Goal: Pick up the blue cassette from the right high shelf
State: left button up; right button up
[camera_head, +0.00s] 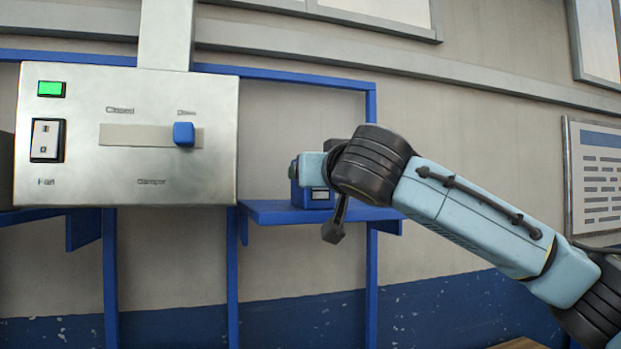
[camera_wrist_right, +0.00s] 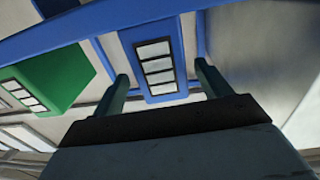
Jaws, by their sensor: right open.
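The blue cassette (camera_head: 313,196) stands on the blue right high shelf (camera_head: 275,214). My right wrist and arm partly cover it in the head view. In the right wrist view the blue cassette (camera_wrist_right: 165,88), with a white label of several panels, lies between the two fingers of my right gripper (camera_wrist_right: 163,76). The fingers are apart, with a visible gap on each side of the cassette. I cannot tell how far the fingertips reach along it. My left gripper is not in view.
A green cassette (camera_wrist_right: 48,70) with a white label is left of the blue one in the right wrist view. A metal control box (camera_head: 125,165) with a green light and blue slider hangs left of the shelf. A notice (camera_head: 598,180) is on the right wall.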

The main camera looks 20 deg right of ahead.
jog(key=shift+w+p, duration=0.6)
jog(key=shift+w, duration=0.35)
jog(key=shift+w+f+p, duration=0.15)
jog(key=shift+w+p, duration=0.35)
jog(key=shift+w, duration=1.05)
jog(key=shift+f, duration=0.1)
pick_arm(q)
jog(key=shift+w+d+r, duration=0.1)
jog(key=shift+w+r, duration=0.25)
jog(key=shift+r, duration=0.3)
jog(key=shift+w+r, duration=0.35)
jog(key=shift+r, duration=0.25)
pick_arm(e)
jog(key=shift+w, duration=0.1)
jog(key=c, duration=1.3)
